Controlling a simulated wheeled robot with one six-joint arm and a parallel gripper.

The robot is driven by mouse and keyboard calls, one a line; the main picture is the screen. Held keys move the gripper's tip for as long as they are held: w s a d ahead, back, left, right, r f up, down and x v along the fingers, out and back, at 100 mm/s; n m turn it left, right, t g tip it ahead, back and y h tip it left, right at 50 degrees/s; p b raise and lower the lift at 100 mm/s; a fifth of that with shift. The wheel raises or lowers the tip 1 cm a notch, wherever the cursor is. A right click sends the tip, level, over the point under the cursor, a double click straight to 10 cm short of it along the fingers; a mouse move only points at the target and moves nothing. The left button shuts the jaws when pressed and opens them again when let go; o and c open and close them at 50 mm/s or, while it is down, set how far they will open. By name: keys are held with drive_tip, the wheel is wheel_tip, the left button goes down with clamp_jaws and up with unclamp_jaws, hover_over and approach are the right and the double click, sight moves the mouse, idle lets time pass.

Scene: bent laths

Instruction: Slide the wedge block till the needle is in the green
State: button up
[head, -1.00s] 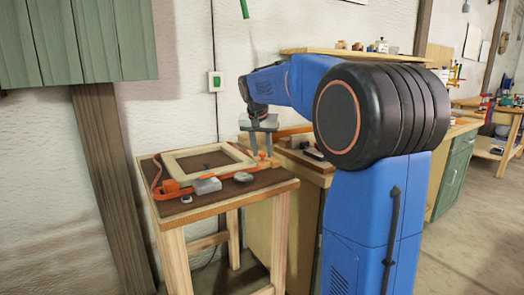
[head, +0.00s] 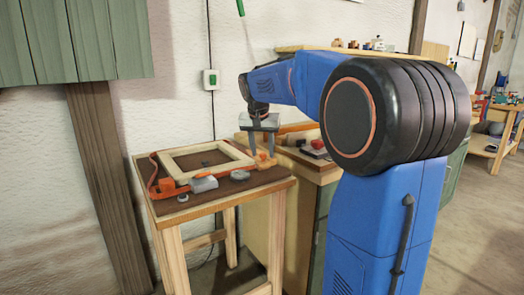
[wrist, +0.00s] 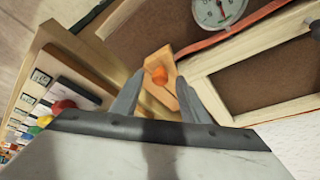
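The wedge block (wrist: 185,98) is pale wood with an orange knob (wrist: 159,75). It sits at the right corner of the wooden frame (head: 207,171) on the small table, and also shows in the head view (head: 264,164). My gripper (wrist: 161,76) points down over it, fingers apart on either side of the knob; a gap shows beside the knob. My gripper also shows in the head view (head: 263,155). A round white dial (wrist: 218,10) lies beside the frame, cut by the picture's top edge. Its needle is too small to read against any green.
An orange strap (head: 153,172) runs along the frame. A grey block (head: 204,184) lies on the small table's (head: 217,203) front part. A cabinet (head: 312,175) with loose items stands close at the right. The wall is behind.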

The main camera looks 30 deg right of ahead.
drive_tip(key=v, duration=1.7)
drive_tip(key=shift+r, duration=0.25)
drive_tip(key=s+a+f+n+y, duration=0.1)
drive_tip(key=s+a+f+n, duration=0.2)
drive_tip(key=s+f, duration=0.7)
drive_tip(key=s+a+f+n+t+y, duration=0.1)
drive_tip(key=s+a+f+n, duration=0.1)
drive_tip(key=s+a+f, duration=0.4)
drive_tip(key=s+a+f+n+y, duration=0.1)
drive_tip(key=s+a+f+n, duration=0.2)
drive_tip(key=s+f, duration=1.2)
wheel_tip(320, 180, down, 2)
drive_tip(key=shift+a+f+n, duration=0.2)
drive_tip(key=shift+a+n, duration=0.1)
drive_tip(key=shift+a, duration=0.5)
drive_tip(key=shift+s, duration=0.1)
